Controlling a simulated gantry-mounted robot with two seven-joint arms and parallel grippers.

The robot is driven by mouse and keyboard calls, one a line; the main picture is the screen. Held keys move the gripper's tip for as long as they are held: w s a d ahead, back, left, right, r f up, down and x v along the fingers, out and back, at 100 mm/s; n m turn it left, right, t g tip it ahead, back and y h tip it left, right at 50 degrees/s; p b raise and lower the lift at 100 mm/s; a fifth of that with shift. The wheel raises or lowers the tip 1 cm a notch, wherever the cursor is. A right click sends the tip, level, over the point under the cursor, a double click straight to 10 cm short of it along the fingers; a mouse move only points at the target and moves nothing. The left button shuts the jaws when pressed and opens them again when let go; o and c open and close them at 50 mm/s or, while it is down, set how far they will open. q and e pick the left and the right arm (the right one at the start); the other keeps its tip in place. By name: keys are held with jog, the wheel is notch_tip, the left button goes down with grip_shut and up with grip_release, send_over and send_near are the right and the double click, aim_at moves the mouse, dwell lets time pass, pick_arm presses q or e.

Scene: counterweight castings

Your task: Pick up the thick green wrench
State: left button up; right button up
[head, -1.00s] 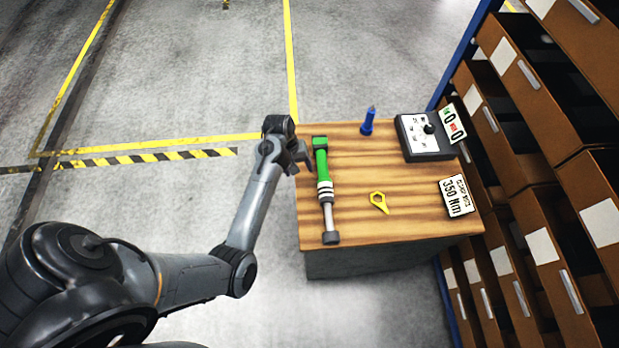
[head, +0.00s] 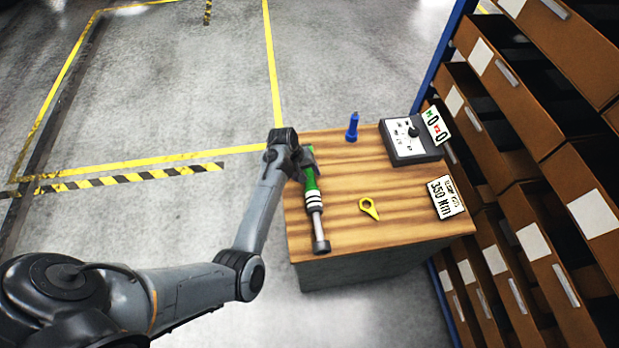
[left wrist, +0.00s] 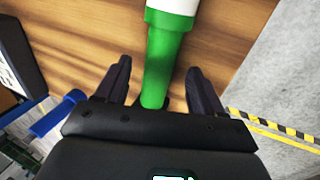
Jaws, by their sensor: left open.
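The thick green wrench (head: 313,198) lies on the wooden table top near its left edge, with a green handle, white and black bands and a grey shaft ending in a dark head. My left gripper (head: 307,162) is over the far end of the green handle and hides part of it. In the left wrist view, the green handle (left wrist: 160,65) runs between the two open dark fingers, with a gap on each side. The left gripper is open. My right gripper is not in view.
On the table (head: 345,236) are a yellow ring-shaped tag (head: 369,208), a blue screwdriver-like tool (head: 353,127), a grey box with a knob (head: 402,148) and a "350 Nm" sign (head: 446,197). Open brown drawers (head: 520,150) stand at the right. Floor at the left is clear.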

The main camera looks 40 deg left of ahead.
pick_arm(q)
jog(key=shift+x, duration=1.45)
grip_shut()
jog(key=shift+r, duration=0.15)
